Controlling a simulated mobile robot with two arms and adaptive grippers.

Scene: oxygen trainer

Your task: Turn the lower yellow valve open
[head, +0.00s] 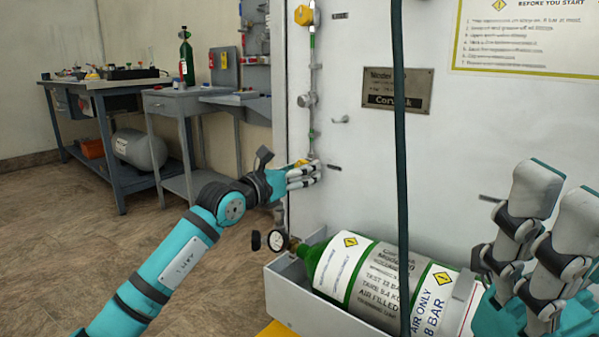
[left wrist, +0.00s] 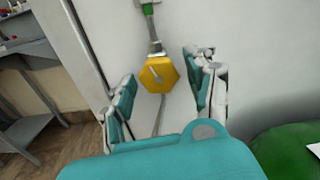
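The lower yellow valve (left wrist: 158,74) is a yellow hexagonal knob on a pipe on the white panel. In the left wrist view it sits between the spread fingers of my left gripper (left wrist: 165,90), which look open and apart from it. In the head view my left gripper (head: 302,174) reaches to the panel and hides most of the lower valve (head: 303,162). My right gripper (head: 535,245) is at the lower right, with its fingers spread and empty, well away from the valve. An upper yellow valve (head: 304,15) sits higher on the same pipe.
A green cylinder (head: 345,268) with white labels lies in a grey tray (head: 287,290) below the valve. A black gauge (head: 277,240) is at its neck. A dark hose (head: 400,150) hangs in front of the panel. Workbenches (head: 110,85) stand at the left, with open floor before them.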

